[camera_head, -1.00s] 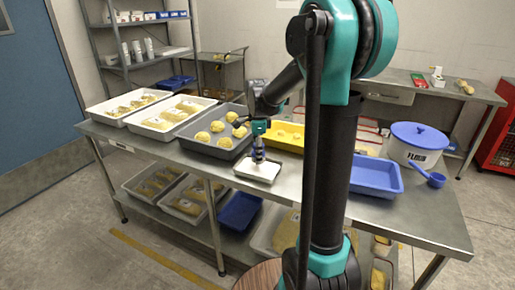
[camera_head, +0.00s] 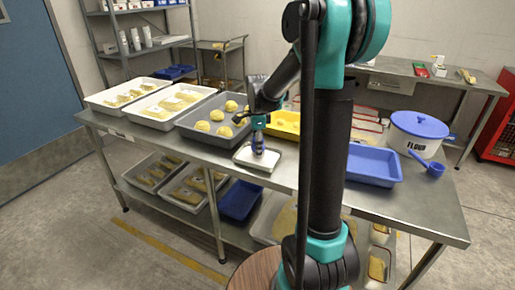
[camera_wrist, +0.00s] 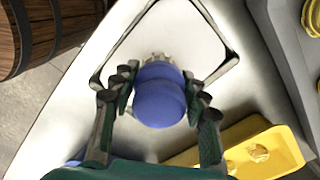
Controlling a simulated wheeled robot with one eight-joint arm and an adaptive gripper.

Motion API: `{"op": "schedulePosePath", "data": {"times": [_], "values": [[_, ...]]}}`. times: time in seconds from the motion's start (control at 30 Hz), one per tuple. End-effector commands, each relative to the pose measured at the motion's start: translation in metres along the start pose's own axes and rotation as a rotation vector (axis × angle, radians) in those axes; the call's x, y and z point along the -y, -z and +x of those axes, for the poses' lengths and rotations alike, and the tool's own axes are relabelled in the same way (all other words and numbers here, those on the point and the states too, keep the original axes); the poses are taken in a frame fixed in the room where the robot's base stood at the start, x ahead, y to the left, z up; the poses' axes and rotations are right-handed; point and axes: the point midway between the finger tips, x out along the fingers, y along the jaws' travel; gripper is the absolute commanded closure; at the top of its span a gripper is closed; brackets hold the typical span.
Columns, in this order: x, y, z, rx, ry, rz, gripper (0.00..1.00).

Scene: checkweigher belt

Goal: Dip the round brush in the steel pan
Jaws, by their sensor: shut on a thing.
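The round brush (camera_head: 258,145) has a blue handle and hangs upright from my gripper (camera_head: 257,124), over the inside of the steel pan (camera_head: 239,160). The pan is small and shallow, with white contents, and sits at the table's front edge. In the wrist view my gripper (camera_wrist: 158,88) is shut on the blue handle of the brush (camera_wrist: 158,100), with one finger on each side. The pan's rim (camera_wrist: 232,52) frames the brush there. The handle hides most of the bristles, so I cannot tell whether they touch the white contents.
A grey tray of dough balls (camera_head: 188,127) stands left of the pan, and a yellow tray (camera_head: 286,126) stands behind it. To the right are a blue tray (camera_head: 374,165), a white flour tub (camera_head: 412,145) and a blue scoop (camera_head: 432,168). A wooden barrel (camera_wrist: 45,30) shows in the wrist view.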

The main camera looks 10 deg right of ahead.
Motion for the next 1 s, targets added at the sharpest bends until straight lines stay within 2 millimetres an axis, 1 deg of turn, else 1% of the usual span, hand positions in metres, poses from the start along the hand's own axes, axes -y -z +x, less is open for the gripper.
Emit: {"op": "schedulePosePath", "data": {"times": [1.0], "values": [[0.0,0.0,0.0093,0.0,0.0,0.0,0.78]]}}
